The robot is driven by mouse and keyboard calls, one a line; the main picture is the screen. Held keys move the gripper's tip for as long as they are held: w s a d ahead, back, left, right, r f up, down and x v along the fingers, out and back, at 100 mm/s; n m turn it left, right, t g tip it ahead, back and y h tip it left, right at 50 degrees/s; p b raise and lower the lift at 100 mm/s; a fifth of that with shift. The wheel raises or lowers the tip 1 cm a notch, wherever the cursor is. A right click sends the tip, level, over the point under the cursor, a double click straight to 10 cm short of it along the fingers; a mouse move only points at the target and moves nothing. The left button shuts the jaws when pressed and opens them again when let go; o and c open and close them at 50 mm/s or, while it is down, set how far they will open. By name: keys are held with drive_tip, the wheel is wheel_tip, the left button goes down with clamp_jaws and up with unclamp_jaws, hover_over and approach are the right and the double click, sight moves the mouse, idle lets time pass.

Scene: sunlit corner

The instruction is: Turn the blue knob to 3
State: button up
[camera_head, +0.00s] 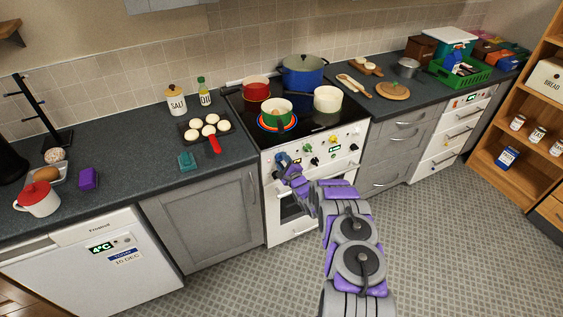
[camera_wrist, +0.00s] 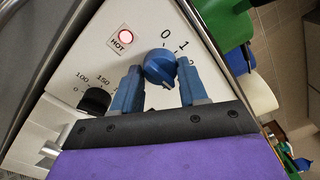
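The blue knob (camera_wrist: 160,67) is on the white stove front, between the two blue fingers of my gripper (camera_wrist: 160,84) in the wrist view. One finger is on each side, very close to the knob; whether they press on it is unclear. The numbers 0, 1 and 2 show around the knob; the 3 is not visible, and the pointer's exact setting is unclear. In the head view my gripper (camera_head: 283,160) is at the left end of the stove's knob row and largely covers the blue knob.
A lit red HOT lamp (camera_wrist: 125,36) and a black knob (camera_wrist: 95,100) are near the blue knob. A green pot (camera_head: 277,108) stands on a glowing burner; red, blue and cream pots stand around it. Below is the oven front (camera_head: 290,210). The floor in front is clear.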

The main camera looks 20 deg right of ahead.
drive_tip(key=o, duration=0.4)
drive_tip(key=shift+d+f, duration=0.1)
drive_tip(key=shift+d, duration=0.1)
drive_tip(key=shift+a, duration=0.1)
drive_tip(key=shift+a, duration=0.1)
drive_tip(key=s+p, duration=0.2)
drive_tip(key=s, duration=1.5)
drive_tip(key=shift+s+d, duration=0.15)
drive_tip(key=shift+d, duration=0.3)
